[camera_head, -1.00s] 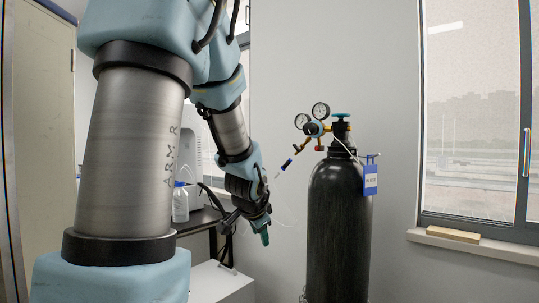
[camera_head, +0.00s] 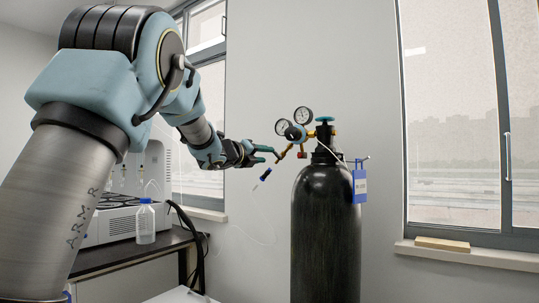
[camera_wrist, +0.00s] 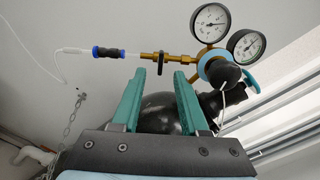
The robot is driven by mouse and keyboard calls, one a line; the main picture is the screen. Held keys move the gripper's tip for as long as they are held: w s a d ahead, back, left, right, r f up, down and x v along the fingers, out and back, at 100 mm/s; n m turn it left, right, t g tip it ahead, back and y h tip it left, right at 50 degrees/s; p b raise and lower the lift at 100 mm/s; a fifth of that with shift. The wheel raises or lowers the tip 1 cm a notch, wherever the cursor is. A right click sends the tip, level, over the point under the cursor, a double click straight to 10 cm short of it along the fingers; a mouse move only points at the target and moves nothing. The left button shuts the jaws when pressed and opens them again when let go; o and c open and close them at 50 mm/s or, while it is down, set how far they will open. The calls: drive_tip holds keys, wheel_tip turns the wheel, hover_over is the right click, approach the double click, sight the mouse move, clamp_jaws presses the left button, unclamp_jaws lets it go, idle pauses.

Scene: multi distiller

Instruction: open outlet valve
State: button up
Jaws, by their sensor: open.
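The black gas cylinder (camera_head: 326,225) stands upright, with a brass regulator and two round gauges (camera_head: 304,115) at its top. In the wrist view a brass outlet tube (camera_wrist: 183,57) runs left from the regulator (camera_wrist: 213,65). A small black valve piece, which looks like the outlet valve (camera_wrist: 161,72), sits on this tube, and a blue-black hose fitting (camera_wrist: 108,53) is at its end. My gripper (camera_head: 275,153) is open, its teal fingers (camera_wrist: 158,76) reaching toward the tube on either side of the valve piece. Whether they touch it, I cannot tell.
A teal handwheel (camera_head: 324,119) tops the cylinder, and a blue tag (camera_head: 360,186) hangs on its right. A bottle (camera_head: 146,222) and a white instrument stand on the left bench. A chain (camera_wrist: 76,115) hangs at the wall. Floor right of the cylinder looks clear.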

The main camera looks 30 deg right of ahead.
sight(276, 156)
drive_tip(key=p+x, duration=0.1)
drive_tip(key=x, duration=0.5)
drive_tip(key=shift+s+d+p, duration=0.1)
drive_tip(key=shift+d+p, duration=0.05)
drive_tip(key=shift+p, duration=0.2)
clamp_jaws()
